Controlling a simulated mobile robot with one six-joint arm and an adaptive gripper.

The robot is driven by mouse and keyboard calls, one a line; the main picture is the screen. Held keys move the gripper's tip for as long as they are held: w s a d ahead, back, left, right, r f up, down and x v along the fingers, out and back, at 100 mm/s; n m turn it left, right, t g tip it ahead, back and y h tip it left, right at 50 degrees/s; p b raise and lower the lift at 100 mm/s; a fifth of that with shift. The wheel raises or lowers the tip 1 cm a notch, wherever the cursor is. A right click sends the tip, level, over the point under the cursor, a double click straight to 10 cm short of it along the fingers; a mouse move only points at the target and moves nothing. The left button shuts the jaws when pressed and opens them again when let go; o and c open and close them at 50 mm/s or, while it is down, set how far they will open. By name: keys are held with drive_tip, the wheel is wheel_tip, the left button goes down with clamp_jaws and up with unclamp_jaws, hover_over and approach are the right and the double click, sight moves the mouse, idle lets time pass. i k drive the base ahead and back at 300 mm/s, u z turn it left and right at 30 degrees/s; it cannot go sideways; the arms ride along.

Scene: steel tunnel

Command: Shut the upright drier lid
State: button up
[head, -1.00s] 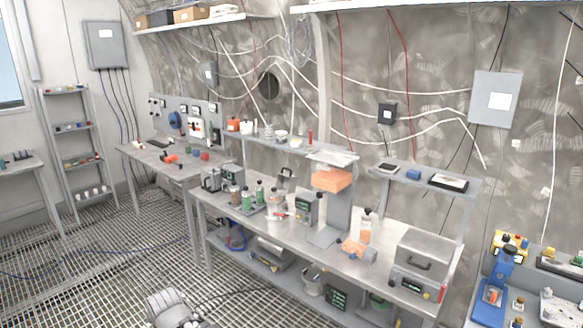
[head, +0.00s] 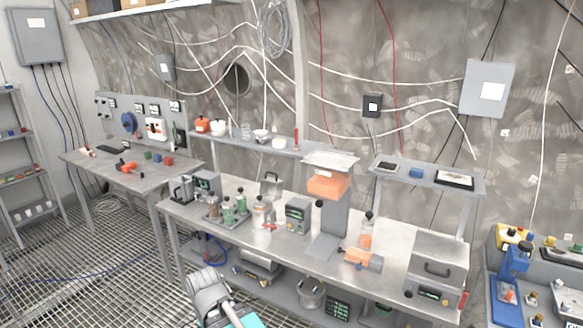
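A small grey panel with a dark handle (head: 271,186) stands upright at the back of the long steel bench, behind the bottles. It looks like a raised lid, but what it is joined to is partly hidden. A larger grey box (head: 440,262) with a dark handle on its front face and a control strip with a green display stands at the bench's right end. I cannot tell for sure which of them is the drier. My arm shows at the bottom edge, in front of the bench. My gripper is not in view.
Bottles (head: 227,210), a small device with a display (head: 298,215) and a tall stand with an orange block (head: 329,184) crowd the bench (head: 385,265). An orange-ended item (head: 360,258) lies near its front. A shelf (head: 425,178) overhangs the back right. Open grating (head: 90,260) lies left.

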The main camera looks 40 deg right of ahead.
sight(271, 188)
drive_tip(key=z, duration=0.55)
drive_tip(key=i, duration=1.35)
drive_tip(key=z, duration=0.45)
